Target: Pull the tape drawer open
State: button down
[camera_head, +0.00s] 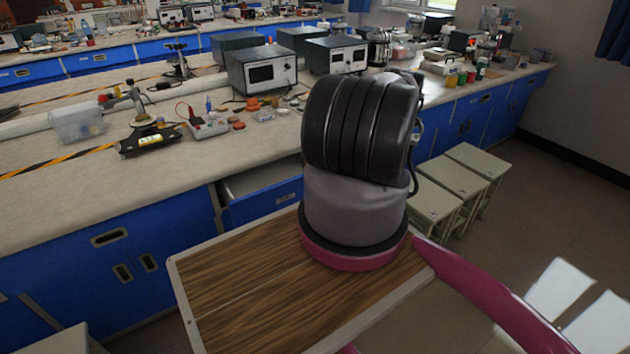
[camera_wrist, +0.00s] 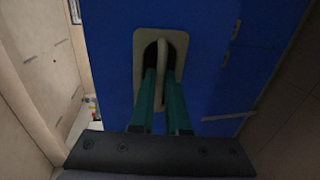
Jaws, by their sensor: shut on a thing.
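The drawer (camera_head: 262,205) has a blue front and a pale interior. It stands partly open under the counter's front edge, in the middle of the head view. A small label shows on its front, too small to read. In the wrist view, its blue front (camera_wrist: 205,60) has a beige recessed plate with an upright handle bar (camera_wrist: 163,48). The teal fingers of my gripper (camera_wrist: 162,75) are shut on this handle. In the head view my arm hides the gripper, the handle and the right part of the drawer.
The counter (camera_head: 130,190) above carries instruments, a clear bin (camera_head: 78,123) and small loose parts. A blue cabinet (camera_head: 110,262) with dark handles is left of the drawer. Pale stools (camera_head: 470,165) stand to the right. Open floor lies at the far right.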

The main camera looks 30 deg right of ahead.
jog(key=f+v, duration=0.1)
jog(key=v, duration=0.6)
jog(key=shift+s+f, duration=0.25)
jog(key=shift+s, duration=0.2)
jog(key=c, duration=1.2)
grip_release()
jog(key=v, duration=1)
jog(key=shift+s+r, duration=0.1)
jog(key=shift+s, duration=0.3)
